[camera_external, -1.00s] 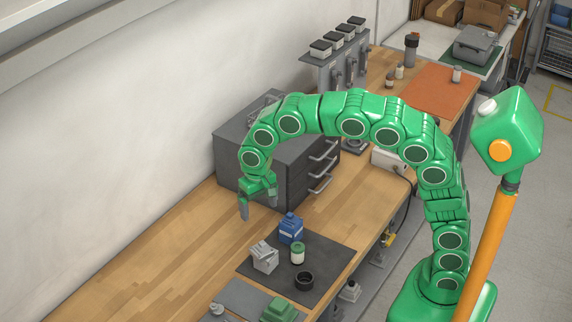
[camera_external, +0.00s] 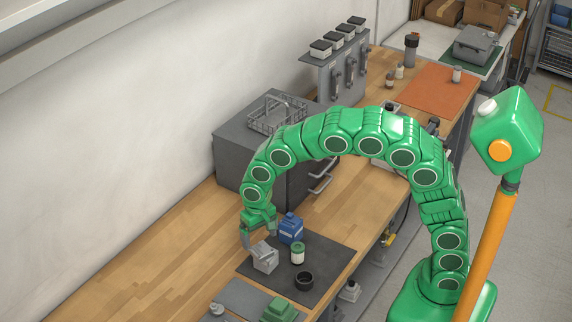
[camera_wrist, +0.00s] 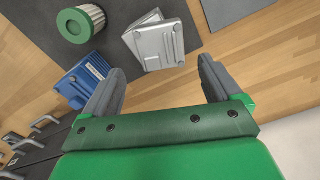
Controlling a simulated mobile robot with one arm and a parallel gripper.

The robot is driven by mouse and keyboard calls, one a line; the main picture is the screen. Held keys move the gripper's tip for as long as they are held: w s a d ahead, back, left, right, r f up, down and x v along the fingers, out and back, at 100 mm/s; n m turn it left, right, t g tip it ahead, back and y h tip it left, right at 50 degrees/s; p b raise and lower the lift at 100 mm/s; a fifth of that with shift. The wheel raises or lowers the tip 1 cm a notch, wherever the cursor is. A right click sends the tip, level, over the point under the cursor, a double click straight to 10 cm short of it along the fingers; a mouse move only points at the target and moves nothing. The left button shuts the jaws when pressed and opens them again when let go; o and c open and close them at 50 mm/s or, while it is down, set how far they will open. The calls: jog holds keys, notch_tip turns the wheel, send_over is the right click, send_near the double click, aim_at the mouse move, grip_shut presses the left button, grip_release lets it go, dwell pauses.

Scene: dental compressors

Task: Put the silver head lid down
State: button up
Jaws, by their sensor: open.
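The silver head (camera_external: 265,262) stands on the dark mat (camera_external: 325,260) near its left edge. Its lid looks raised at an angle in the wrist view, where the silver head (camera_wrist: 158,42) lies just beyond the fingertips. My gripper (camera_external: 259,237) is open and empty, low above the bench, right behind the silver head in the external view. In the wrist view my gripper's two fingers (camera_wrist: 160,80) are spread wide with nothing between them. Whether a finger touches the head cannot be told.
A blue block (camera_external: 291,229) stands close beside my gripper, also in the wrist view (camera_wrist: 85,84). A green-and-white cylinder (camera_external: 298,253) and a black ring (camera_external: 304,281) share the mat. A grey drawer cabinet (camera_external: 240,160) stands behind. The bench's left side is clear.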

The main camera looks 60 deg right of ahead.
aim_at(259, 247)
jog(key=shift+s+a+f, duration=0.1)
jog(key=shift+a+f, duration=0.1)
jog(key=shift+f, duration=1.7)
jog(key=c, duration=1.3)
jog(key=shift+r, duration=0.15)
